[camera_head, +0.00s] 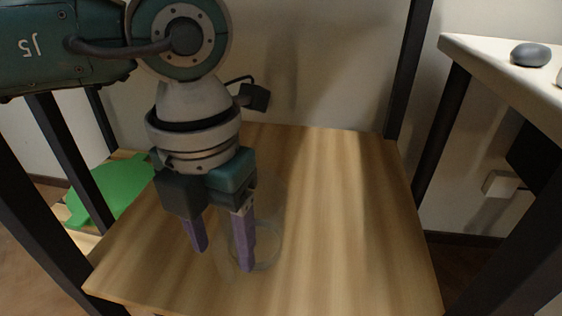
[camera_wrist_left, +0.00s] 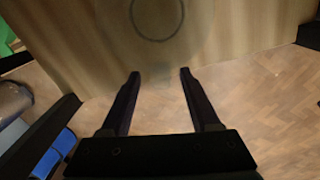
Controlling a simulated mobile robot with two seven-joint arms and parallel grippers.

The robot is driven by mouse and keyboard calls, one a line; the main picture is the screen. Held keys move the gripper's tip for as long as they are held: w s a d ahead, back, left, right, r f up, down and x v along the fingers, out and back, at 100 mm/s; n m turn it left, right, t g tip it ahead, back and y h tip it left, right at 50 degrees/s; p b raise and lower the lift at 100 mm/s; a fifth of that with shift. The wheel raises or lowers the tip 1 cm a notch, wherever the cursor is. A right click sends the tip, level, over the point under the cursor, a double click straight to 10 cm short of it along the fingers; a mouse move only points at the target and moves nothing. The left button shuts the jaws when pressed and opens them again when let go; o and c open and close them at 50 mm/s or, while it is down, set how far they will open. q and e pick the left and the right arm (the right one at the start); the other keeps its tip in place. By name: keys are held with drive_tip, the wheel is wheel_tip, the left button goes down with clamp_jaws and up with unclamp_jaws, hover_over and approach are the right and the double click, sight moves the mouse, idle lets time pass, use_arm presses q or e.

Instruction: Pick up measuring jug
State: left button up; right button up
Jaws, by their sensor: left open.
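The measuring jug (camera_head: 270,240) looks like a clear, see-through vessel standing upright on a wooden shelf (camera_head: 340,230). Its outline is faint, with a pale ring at the base. In the left wrist view the jug (camera_wrist_left: 158,38) shows as a ring at the top, ahead of the fingers. My left gripper (camera_head: 225,258) points down with its purple fingers apart and nothing held between them. In the head view its right finger overlaps the jug; I cannot tell whether they touch. The left wrist view also shows my open fingers (camera_wrist_left: 160,73). My right gripper is not in view.
Dark posts frame the shelf, one at the back right (camera_head: 408,70). A green flat object (camera_head: 112,192) lies on a lower surface at left. A pale table (camera_head: 500,68) with a grey stone-like object (camera_head: 530,55) stands at right. The shelf's right half is clear.

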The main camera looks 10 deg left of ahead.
sight(228, 279)
use_arm(q)
wheel_tip(228, 279, down, 5)
drive_tip(key=shift+s+f+b, duration=0.15)
drive_tip(key=shift+b, duration=1.1)
clamp_jaws()
idle(0.4)
